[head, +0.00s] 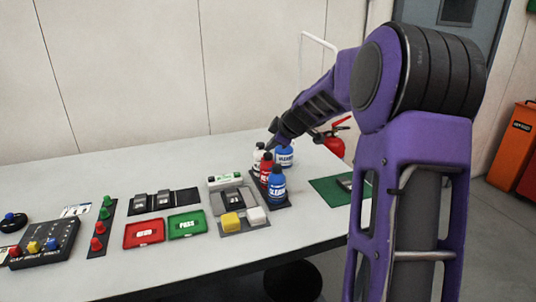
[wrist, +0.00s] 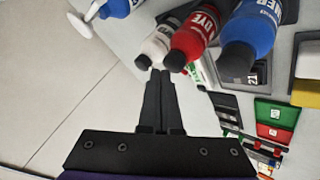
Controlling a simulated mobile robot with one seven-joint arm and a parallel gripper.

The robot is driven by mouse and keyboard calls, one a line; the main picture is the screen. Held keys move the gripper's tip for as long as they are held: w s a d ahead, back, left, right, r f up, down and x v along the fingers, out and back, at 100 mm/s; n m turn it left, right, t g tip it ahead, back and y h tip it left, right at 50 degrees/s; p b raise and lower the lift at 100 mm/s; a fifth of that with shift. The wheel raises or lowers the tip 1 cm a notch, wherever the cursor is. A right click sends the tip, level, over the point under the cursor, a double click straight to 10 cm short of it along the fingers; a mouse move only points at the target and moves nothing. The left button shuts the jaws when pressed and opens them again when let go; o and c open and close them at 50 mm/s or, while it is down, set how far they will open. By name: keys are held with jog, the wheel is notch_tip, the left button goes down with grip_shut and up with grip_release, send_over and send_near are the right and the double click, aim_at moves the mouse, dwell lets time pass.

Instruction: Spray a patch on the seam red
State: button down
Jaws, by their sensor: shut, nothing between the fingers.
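A red bottle marked DYE (head: 266,170) stands in a row on a dark mat on the table, between a small white bottle (head: 258,157) and a blue bottle (head: 277,184). In the wrist view the red bottle (wrist: 196,38) has a black cap, with the white bottle (wrist: 156,44) to its left and the blue bottle (wrist: 252,34) to its right. My gripper (wrist: 157,76) is shut and empty, its fingertips close to the caps of the white and red bottles; I cannot tell if they touch. A grey plate (head: 228,196) lies left of the bottles; no seam can be made out.
Another blue bottle (head: 285,157) stands behind the row. A yellow block (head: 231,222) and a white block (head: 256,215) sit in front of the plate. Red (head: 144,233) and green (head: 187,225) trays lie left. A green mat (head: 328,190) lies right. A fire extinguisher (head: 335,143) is behind.

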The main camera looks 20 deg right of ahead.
aim_at(271, 155)
jog(key=shift+f, duration=0.55)
jog(key=shift+r, duration=0.1)
dwell(0.5)
jog(key=shift+r, duration=0.85)
jog(key=shift+r, duration=0.15)
jog(key=shift+r+p, duration=1.3)
jog(key=shift+r, duration=1.1)
dwell(0.5)
